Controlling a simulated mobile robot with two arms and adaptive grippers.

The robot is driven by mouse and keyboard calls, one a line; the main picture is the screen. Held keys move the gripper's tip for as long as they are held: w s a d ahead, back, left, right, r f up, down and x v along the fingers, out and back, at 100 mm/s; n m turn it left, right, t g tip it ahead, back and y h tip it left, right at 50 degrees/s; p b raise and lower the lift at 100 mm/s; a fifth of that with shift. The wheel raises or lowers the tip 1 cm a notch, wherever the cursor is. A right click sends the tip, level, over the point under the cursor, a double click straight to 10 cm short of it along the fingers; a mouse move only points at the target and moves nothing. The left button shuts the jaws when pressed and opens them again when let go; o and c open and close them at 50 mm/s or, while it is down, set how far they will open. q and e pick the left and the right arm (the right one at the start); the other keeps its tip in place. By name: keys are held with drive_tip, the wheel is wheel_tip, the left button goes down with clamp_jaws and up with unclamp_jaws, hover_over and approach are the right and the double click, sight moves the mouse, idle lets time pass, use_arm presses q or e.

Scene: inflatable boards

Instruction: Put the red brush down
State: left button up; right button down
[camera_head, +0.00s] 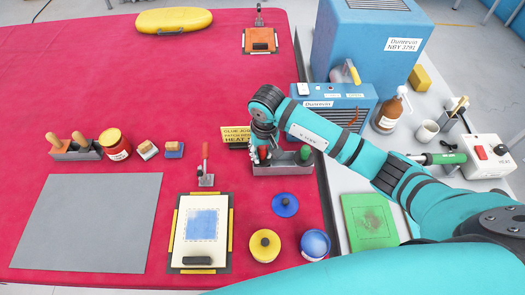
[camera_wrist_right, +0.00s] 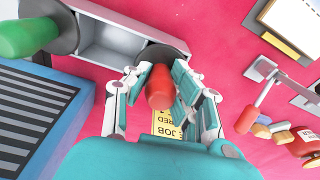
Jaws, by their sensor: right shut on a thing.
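The red brush (camera_wrist_right: 159,90) has a red handle and a dark round base. My right gripper (camera_wrist_right: 160,85) is shut on its handle. The base overlaps one end of a grey open holder (camera_wrist_right: 107,50); I cannot tell whether it rests in it or hangs just above. A green-handled brush (camera_wrist_right: 28,37) with a dark round base stands at the holder's other end. In the head view my right gripper (camera_head: 262,158) is at the left end of the holder (camera_head: 289,169), with the green brush (camera_head: 305,154) at its right end. The gripper mostly hides the red brush there. My left gripper is out of view.
A yellow sign (camera_head: 235,136) lies behind my right gripper. A red-handled clamp (camera_head: 206,167) stands to the left, above a framed board with a blue patch (camera_head: 201,224). A blue lid (camera_head: 285,205) lies in front. A blue machine (camera_head: 345,103) stands behind right.

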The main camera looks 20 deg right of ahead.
drive_tip(key=shift+f, duration=0.3)
drive_tip(key=c, duration=1.1)
unclamp_jaws()
drive_tip(key=shift+c, duration=0.2)
drive_tip(key=shift+r+p, duration=0.35)
drive_tip(key=shift+r, duration=0.5)
drive_tip(key=r+b, duration=0.1)
drive_tip(key=r, duration=0.2)
drive_tip(key=r+b, duration=0.1)
drive_tip(key=r, duration=0.3)
drive_tip(key=s+r+b, duration=0.1)
drive_tip(key=r, duration=0.2)
drive_tip(key=shift+d+r+b, duration=0.1)
drive_tip(key=shift+r+b, duration=0.25)
drive_tip(key=shift+b, duration=0.05)
drive_tip(key=shift+s+r, duration=0.1)
drive_tip(key=shift+r, duration=0.15)
